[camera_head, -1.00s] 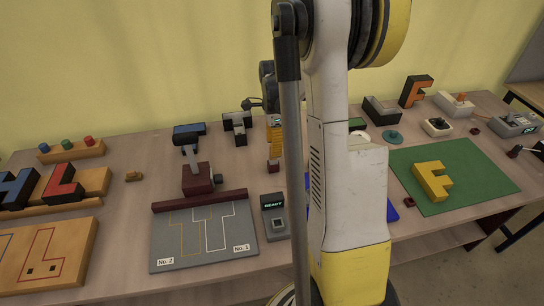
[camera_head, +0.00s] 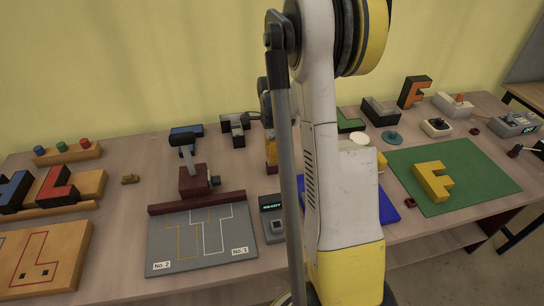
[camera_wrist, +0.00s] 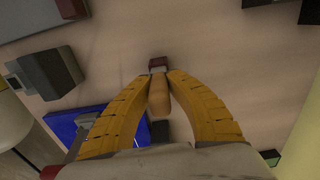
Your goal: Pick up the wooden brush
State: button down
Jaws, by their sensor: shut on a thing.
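The wooden brush (camera_wrist: 159,96) shows in the wrist view as a rounded, light-brown handle with a dark red block at its far end. My gripper (camera_wrist: 159,77) has its two yellow fingers on either side of it, closed on it near the block. In the head view my gripper (camera_head: 271,150) is partly hidden behind my arm, above the middle of the table. A small dark red end shows just below the fingers there. Whether the brush touches the table cannot be told.
A grey READY device (camera_head: 272,218) and a blue board (camera_head: 385,208) lie near the gripper. A dark red clamp-like stand (camera_head: 196,180) is to the left, behind a grey outline board (camera_head: 190,248). A green mat (camera_head: 480,175) with a yellow F lies right.

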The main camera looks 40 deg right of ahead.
jog(key=shift+r, duration=0.4)
jog(key=r, duration=0.1)
jog(key=r+p, duration=0.2)
jog(key=r, duration=0.1)
jog(key=shift+s+d, duration=0.1)
jog(key=shift+d, duration=0.15)
jog(key=s+d+r+p, duration=0.2)
jog(key=s+d+r, duration=0.2)
jog(key=d, duration=0.6)
notch_tip(320, 180, up, 2)
jog(key=shift+s+r, duration=0.1)
jog(key=shift+s, duration=0.3)
jog(key=shift+d, duration=0.1)
